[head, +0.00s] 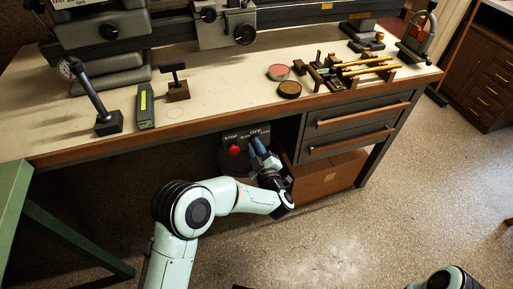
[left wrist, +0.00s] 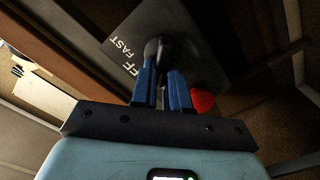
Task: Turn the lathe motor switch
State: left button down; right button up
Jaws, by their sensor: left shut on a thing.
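The lathe motor switch box (head: 240,137) is a dark panel under the bench's front edge, with STOP and OFF lettering and a red button (head: 234,149). My left gripper (head: 257,143) is at the panel's right part, its blue fingers pointing at it. OFF and FAST show on the panel (left wrist: 185,22) beside the knob. The red button (left wrist: 202,99) is right of the fingers. The fingers hide the knob in the head view.
The workbench (head: 210,115) carries a lathe (head: 130,32) and several tools. Drawers (head: 350,128) and a brown box (head: 325,178) are right of the switch. A green table (head: 12,200) stands at the left. The floor (head: 380,220) in front is open.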

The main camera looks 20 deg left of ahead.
pick_arm(q)
jog(key=shift+f, duration=0.1)
jog(key=c, duration=1.1)
grip_release()
jog(key=shift+p+v, duration=1.15)
jog(key=shift+v, duration=5.6)
pick_arm(e)
jog(key=shift+t, duration=0.5)
jog(key=shift+w+a+r, duration=0.15)
jog(key=shift+w+r, duration=0.15)
jog(key=shift+r, duration=0.3)
jog(key=shift+w+a+r, duration=0.2)
jog(key=shift+w+r, duration=0.15)
jog(key=shift+r, duration=0.3)
jog(key=shift+w+a+r, duration=0.15)
jog(key=shift+w+r, duration=0.15)
jog(key=shift+r, duration=0.3)
